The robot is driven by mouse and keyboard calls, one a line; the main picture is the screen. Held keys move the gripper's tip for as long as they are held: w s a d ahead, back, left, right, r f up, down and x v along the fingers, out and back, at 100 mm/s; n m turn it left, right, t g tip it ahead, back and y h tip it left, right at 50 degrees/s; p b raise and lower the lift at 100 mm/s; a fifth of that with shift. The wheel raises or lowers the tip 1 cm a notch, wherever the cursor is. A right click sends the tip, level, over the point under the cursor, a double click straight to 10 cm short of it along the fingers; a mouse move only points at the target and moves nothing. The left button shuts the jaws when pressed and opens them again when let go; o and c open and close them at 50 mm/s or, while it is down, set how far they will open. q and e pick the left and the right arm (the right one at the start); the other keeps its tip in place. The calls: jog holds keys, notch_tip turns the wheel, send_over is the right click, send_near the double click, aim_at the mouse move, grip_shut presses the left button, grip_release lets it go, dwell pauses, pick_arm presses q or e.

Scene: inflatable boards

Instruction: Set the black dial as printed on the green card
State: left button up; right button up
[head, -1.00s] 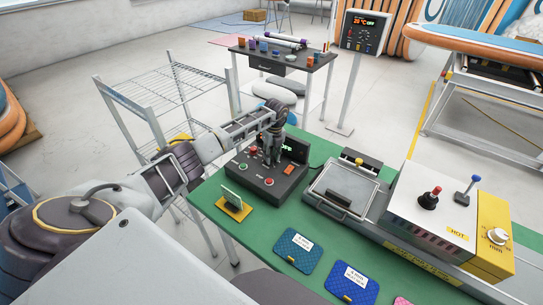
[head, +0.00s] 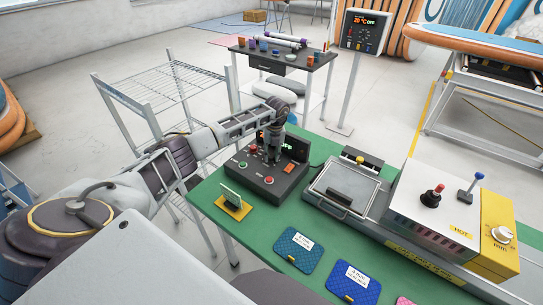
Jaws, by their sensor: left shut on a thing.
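The black control box (head: 262,187) stands on the green table, with green and red buttons, an orange switch and a lit display (head: 289,147) at its back. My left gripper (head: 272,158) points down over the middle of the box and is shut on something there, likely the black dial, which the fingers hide. A small green card (head: 231,197) stands in a yellow holder (head: 235,211) at the front left of the box. Its print cannot be read from here. My right gripper is not in view.
A press with a hinged plate (head: 340,192) stands right of the box, beside a white and yellow machine (head: 447,215) marked HOT. Blue patches (head: 299,250) lie at the table's front. A wire rack (head: 165,90) stands behind my left arm.

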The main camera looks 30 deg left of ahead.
pick_arm(q)
jog(key=m+b, duration=0.2)
jog(key=m, duration=0.4)
jog(key=shift+m+t, duration=0.3)
jog(key=shift+m, duration=0.1)
jog(key=m+b, duration=0.2)
jog(key=m, duration=0.4)
jog(key=shift+s+b, duration=0.1)
jog(key=shift+b, duration=0.3)
jog(key=shift+m+t, duration=0.3)
jog(key=shift+m, duration=0.6)
jog(key=shift+m+b, duration=0.6)
jog(key=shift+m, duration=0.9)
jog(key=shift+m+b, duration=0.45)
jog(key=shift+m, duration=0.65)
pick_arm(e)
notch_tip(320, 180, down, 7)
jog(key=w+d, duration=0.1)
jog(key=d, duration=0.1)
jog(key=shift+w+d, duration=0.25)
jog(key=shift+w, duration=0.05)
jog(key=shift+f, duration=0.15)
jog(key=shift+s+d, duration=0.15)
